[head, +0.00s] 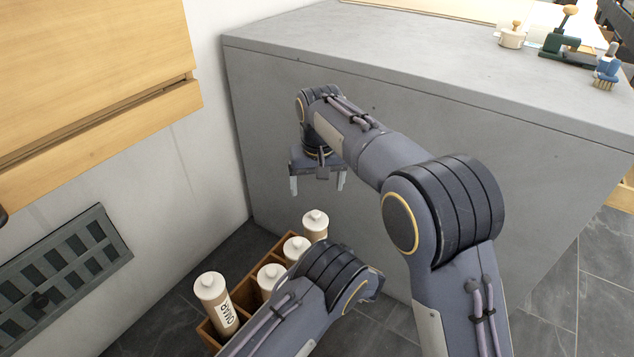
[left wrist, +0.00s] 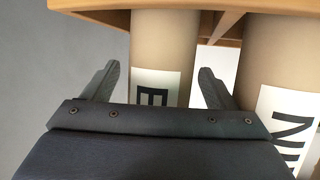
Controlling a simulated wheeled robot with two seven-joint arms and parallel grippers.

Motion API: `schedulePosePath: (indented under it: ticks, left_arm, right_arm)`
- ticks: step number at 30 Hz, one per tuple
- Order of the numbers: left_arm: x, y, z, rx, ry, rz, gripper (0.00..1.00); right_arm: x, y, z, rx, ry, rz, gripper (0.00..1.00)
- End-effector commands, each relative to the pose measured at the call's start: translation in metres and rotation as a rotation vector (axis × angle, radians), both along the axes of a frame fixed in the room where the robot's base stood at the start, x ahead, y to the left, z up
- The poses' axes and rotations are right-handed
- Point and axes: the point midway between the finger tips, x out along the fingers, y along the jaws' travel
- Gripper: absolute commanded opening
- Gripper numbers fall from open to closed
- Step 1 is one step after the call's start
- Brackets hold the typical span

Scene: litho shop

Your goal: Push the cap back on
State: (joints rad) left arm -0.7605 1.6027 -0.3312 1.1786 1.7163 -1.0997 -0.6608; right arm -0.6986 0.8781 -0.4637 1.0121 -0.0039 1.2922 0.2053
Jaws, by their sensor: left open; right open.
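Several beige bottles with white caps stand upright in a wooden crate (head: 212,336) on the floor. The nearest bottle (head: 216,305) has a dark-lettered label, and the farthest cap (head: 315,217) is near the wall of the grey counter. I cannot tell which cap is loose. My right gripper (head: 318,184) is open and empty, pointing down above and beyond the farthest bottle. My left gripper is hidden behind its own arm in the head view. In the left wrist view, my left gripper (left wrist: 158,70) is open, with a labelled bottle (left wrist: 163,55) between or just beyond its fingers; contact is unclear.
A large grey counter (head: 420,130) stands behind my right arm. Small tools, including a brush (head: 606,72), stand on its far right end. A wooden cabinet (head: 90,60) and a grey vent grille (head: 62,265) are on the left. Dark floor tiles are clear at the right.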

Motion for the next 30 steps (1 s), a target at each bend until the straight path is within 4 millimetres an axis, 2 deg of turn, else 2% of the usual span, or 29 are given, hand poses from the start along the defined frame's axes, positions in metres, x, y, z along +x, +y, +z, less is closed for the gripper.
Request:
schedulePosePath:
  ticks: [5, 16, 30]
  left_arm:
    - [-0.010, -0.009, 0.007, -0.002, 0.002, -0.002, 0.80]
    - [-0.051, -0.042, 0.029, 0.000, 0.000, -0.001, 0.80]
    - [-0.056, -0.046, 0.029, 0.000, 0.000, 0.000, 0.80]
  right_arm:
    - [0.000, 0.000, 0.009, 0.000, 0.000, 0.000, 0.84]
    - [0.000, 0.000, 0.031, 0.000, 0.000, 0.000, 0.84]
    - [0.000, 0.000, 0.032, 0.000, 0.000, 0.000, 0.84]
